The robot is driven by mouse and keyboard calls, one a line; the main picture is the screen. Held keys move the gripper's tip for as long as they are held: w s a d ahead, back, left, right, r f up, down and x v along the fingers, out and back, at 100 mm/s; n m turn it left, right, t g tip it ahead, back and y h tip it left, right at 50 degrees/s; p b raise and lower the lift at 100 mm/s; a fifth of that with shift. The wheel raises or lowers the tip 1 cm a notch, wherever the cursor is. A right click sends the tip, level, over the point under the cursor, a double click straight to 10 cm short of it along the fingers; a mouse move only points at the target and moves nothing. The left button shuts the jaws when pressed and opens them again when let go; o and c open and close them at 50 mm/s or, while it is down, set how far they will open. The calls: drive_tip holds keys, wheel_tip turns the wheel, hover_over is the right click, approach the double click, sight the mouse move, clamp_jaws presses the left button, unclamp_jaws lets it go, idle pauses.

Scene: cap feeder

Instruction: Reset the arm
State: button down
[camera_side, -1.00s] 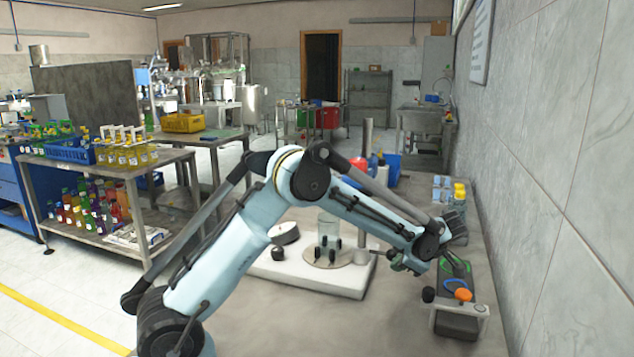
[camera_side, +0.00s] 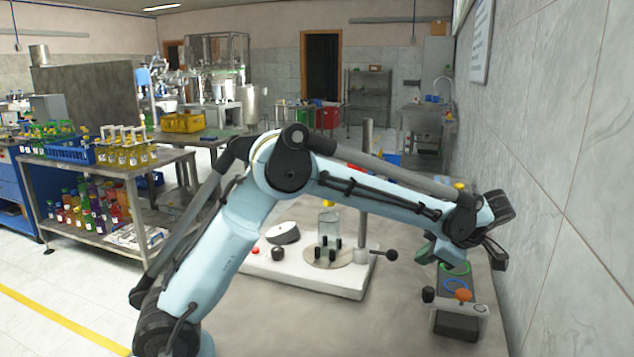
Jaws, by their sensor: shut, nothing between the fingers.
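My arm rises from the lower left, bends at the top and reaches right. The feeder is a dark block with a green ring, a blue ring and an orange knob (camera_side: 463,295).
A white base plate (camera_side: 305,281) stands left of the feeder. It carries a round disc with a glass jar (camera_side: 328,222), a post and a black-knobbed lever (camera_side: 391,255). A tiled wall (camera_side: 570,150) is close on the right. The front of the worktop (camera_side: 330,325) is clear.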

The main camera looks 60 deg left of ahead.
drive_tip(key=s+d+r+m+t+h, duration=0.1)
drive_tip(key=s+d+m+t+h, duration=0.25)
drive_tip(key=s+m, duration=0.75)
drive_tip(key=s+d+m+t+h, duration=0.2)
drive_tip(key=s+m+t+h, duration=0.4)
drive_tip(key=m, duration=1)
drive_tip(key=w+a+r+n+g+y, duration=0.2)
drive_tip(key=w+r+n+g+y, duration=0.3)
drive_tip(key=r, duration=0.6)
drive_tip(key=w+a+r+n+g+y, duration=0.3)
drive_tip(key=w+r+n+g+y, duration=0.1)
drive_tip(key=w+r, duration=0.5)
drive_tip(key=s+a+f, duration=0.3)
drive_tip(key=a+f, duration=0.4)
drive_tip(key=a, duration=0.1)
drive_tip(key=shift+s+a+f, duration=0.15)
drive_tip(key=shift+a+f, duration=0.05)
